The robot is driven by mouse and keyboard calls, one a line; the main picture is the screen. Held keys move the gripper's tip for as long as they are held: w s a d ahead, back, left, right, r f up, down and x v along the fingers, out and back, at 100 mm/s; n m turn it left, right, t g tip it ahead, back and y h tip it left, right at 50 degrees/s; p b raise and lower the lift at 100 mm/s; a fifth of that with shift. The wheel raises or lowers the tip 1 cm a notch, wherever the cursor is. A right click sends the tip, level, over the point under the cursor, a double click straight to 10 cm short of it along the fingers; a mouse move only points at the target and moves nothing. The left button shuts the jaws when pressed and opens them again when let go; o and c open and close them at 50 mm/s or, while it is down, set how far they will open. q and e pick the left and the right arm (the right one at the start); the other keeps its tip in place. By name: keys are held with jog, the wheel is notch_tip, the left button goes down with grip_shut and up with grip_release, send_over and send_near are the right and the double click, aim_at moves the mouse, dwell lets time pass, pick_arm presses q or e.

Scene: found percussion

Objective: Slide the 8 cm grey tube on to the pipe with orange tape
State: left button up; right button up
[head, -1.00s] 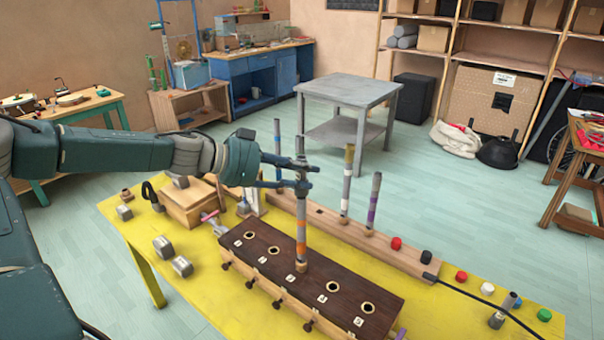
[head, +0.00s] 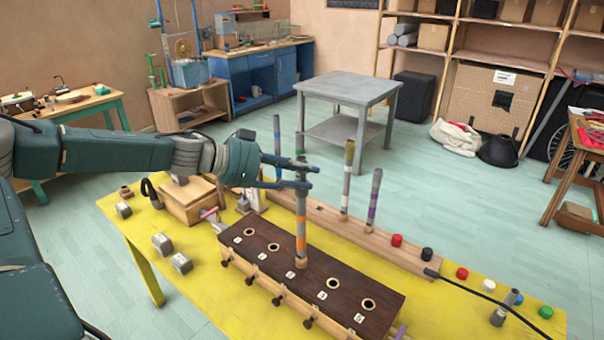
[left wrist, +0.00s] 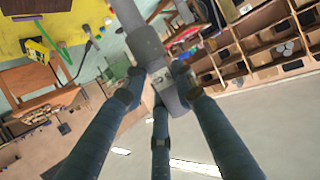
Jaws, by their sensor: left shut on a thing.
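The pipe with orange tape (head: 301,228) stands upright in the middle hole of a dark-topped wooden block (head: 262,255). My left gripper (head: 301,178) is at the upper end of this pipe, shut on a grey cylindrical piece in line with it, which looks like the grey tube. In the left wrist view the fingers close on this grey tube (left wrist: 148,47); a narrower grey shaft runs on from it towards the table. The fingers partly hide the joint, so I cannot tell how far the tube is around the pipe. The right gripper is not in view.
A wooden rack (head: 400,258) behind the block holds pipes with blue, green, yellow (head: 348,165) and purple (head: 374,200) tape. Loose grey pieces (head: 181,263) lie on the yellow table (head: 205,300) at left. Coloured caps (head: 462,273) and a black cable lie at right.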

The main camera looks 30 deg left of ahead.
pick_arm(q)
jog(key=shift+f+b, duration=0.7)
jog(key=shift+f, duration=0.2)
jog(key=o, duration=1.2)
jog(key=shift+o, duration=0.2)
jog(key=shift+v, duration=0.85)
jog(key=v, duration=1)
jog(key=shift+s+a+f, duration=0.1)
jog(key=shift+s, duration=0.05)
